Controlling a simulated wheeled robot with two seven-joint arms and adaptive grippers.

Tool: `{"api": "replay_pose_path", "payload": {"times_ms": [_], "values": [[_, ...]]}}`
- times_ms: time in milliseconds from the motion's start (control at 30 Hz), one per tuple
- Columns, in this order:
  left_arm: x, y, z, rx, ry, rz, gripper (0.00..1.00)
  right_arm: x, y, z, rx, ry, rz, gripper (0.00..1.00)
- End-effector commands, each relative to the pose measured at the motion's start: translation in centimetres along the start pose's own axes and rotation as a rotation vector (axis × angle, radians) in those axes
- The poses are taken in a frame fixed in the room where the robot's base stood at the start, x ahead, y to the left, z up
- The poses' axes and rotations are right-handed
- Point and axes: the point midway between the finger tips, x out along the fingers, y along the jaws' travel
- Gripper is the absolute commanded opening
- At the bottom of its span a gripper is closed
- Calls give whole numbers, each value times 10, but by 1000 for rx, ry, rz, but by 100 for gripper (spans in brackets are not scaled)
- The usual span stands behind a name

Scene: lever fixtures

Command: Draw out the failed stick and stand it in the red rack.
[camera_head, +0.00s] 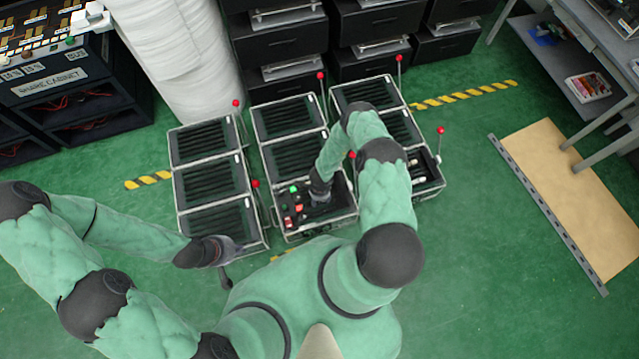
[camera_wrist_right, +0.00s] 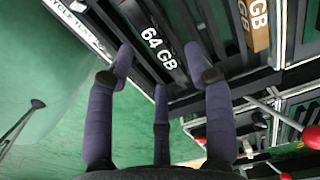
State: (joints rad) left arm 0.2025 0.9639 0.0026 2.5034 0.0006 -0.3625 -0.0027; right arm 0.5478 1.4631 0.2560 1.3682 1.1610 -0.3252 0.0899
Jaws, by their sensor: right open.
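My right gripper (camera_head: 320,194) reaches down over the front bay of the middle fixture (camera_head: 289,149). In the right wrist view my right gripper (camera_wrist_right: 158,58) is open, with its fingers spread over a black stick marked 64 GB (camera_wrist_right: 160,45). I cannot tell whether they touch it. A tan stick ending in GB (camera_wrist_right: 257,22) lies further right. I cannot tell which stick is the failed one. Small red items (camera_head: 287,222) show in the front bay; I cannot tell whether one is the red rack. My left gripper (camera_head: 226,278) hangs beside the left fixture's front corner; its fingers are unclear.
The left fixture (camera_head: 210,183) and right fixture (camera_head: 395,133) flank the middle one. Several red-knobbed levers (camera_head: 236,103) stand up beside them. Black drawers (camera_head: 370,22) stand behind. A tan board (camera_head: 575,190) lies at right. Green floor is clear between it and the fixtures.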

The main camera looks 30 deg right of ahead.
Motion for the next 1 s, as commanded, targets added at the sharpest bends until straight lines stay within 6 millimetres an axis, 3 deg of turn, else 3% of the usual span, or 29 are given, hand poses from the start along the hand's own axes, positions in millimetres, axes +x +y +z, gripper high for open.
{"api": "replay_pose_path", "payload": {"times_ms": [33, 200, 633, 800, 833, 967, 1000], "values": [[6, -2, 0, 0, 0, 0, 0, 10, 0, 0, 0, 0, 1, 53], [12, -4, -1, 0, 0, 0, 0, 26, 0, 0, 1, 0, 0, 53], [14, -5, -1, 0, 1, 0, 0, 30, 0, 0, 0, 0, 0, 53], [14, -5, -1, 0, 1, 0, 0, 30, 0, 0, 0, 0, 0, 5], [14, -5, -1, 0, 1, 0, 0, 30, 0, 0, 0, 0, 0, 0], [14, -5, -1, 0, 1, 0, 0, 30, 0, 0, 0, 0, 0, 0], [14, -5, -1, 0, 1, 0, 0, 30, 0, 0, 0, 0, 0, 18]]}}
